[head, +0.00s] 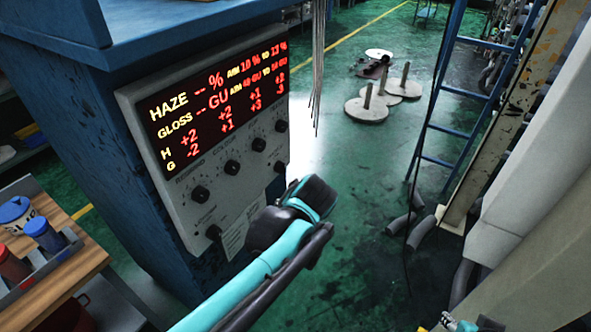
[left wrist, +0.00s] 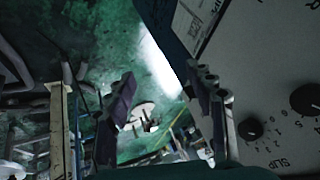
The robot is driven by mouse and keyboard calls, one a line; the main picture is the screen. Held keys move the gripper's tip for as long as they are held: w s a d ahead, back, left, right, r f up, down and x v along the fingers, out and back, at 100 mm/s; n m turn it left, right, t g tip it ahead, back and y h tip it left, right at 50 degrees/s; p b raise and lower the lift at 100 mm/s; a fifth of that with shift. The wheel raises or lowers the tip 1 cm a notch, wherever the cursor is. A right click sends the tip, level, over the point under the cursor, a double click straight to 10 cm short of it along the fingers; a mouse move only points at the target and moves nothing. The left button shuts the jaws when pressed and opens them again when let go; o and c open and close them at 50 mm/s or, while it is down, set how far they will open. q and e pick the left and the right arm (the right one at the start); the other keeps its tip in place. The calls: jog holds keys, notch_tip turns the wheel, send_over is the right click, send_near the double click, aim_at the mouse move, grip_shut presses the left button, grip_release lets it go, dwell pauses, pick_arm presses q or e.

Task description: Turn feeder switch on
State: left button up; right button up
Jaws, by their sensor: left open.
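A grey control panel (head: 190,160) with a lit HAZE and GLOSS display is fixed to a blue cabinet. The small labels are too blurred to tell which control is the feeder switch. My left arm's end (head: 312,195) is in front of the panel's lower right edge, its fingers hidden in the head view. In the left wrist view my left gripper (left wrist: 160,95) is open and empty, with two panel knobs (left wrist: 250,128) right of its fingers.
A wooden cart (head: 85,265) with a tray of blue and red containers stands at the lower left. A blue ladder (head: 450,100) and pale columns stand at the right. Round discs with posts (head: 367,105) lie on the green floor. Cables hang beside the panel's right side.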

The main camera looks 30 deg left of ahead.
pick_arm(q)
jog(key=w+a+f+n+g+y+b, duration=0.15)
jog(key=w+a+n+y, duration=0.35)
jog(key=w, duration=0.7)
jog(key=n+g+y+b, duration=0.2)
jog(key=n+g+y, duration=0.1)
jog(key=n+y, duration=0.45)
send_near(285, 170)
jog(key=a, duration=0.2)
jog(key=shift+y, duration=0.45)
jog(key=a, duration=0.3)
jog(key=a+f+b, duration=0.1)
jog(key=a, duration=0.2)
jog(key=shift+w+a+f, duration=0.1)
jog(key=shift+w, duration=0.1)
jog(key=shift+a+b, duration=0.35)
jog(key=shift+a, duration=0.3)
jog(key=shift+t, duration=0.25)
jog(key=c, duration=1.1)
